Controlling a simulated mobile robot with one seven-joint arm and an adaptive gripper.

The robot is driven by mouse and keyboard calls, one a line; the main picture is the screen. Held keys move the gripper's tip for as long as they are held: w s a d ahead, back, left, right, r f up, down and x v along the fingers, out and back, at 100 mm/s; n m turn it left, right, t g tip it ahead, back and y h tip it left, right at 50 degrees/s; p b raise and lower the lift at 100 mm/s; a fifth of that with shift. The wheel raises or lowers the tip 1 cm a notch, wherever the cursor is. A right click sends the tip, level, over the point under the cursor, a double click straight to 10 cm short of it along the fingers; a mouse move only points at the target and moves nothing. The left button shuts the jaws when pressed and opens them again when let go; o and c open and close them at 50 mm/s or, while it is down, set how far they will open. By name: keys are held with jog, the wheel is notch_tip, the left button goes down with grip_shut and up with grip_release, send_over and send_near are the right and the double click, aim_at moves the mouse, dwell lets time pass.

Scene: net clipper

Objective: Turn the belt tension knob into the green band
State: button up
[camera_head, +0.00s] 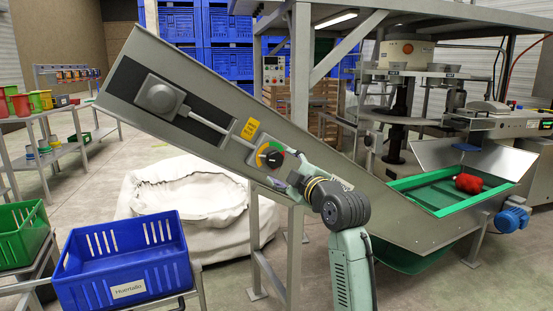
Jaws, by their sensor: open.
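The belt tension knob (271,155) is a round black knob on the grey side panel of the sloping conveyor (222,105). The knob's exact pointer direction is too small to tell. A yellow label (250,129) sits just above and left of the dial. My gripper (276,180) is just below and right of the knob, close to the panel. Its fingers are open and small in view, and I see nothing between them. Whether a finger touches the panel is unclear.
A blue crate (125,262) stands at the front left, beside a green crate (20,236). A large white sack (185,200) lies behind the conveyor. A red net bag (468,184) lies in the green hopper (430,195) at the right.

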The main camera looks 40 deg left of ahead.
aim_at(274, 160)
jog(key=p+x, duration=0.1)
jog(key=x, duration=0.6)
jog(key=shift+w+a, duration=0.15)
jog(key=shift+c, duration=0.3)
jog(key=c, duration=1.1)
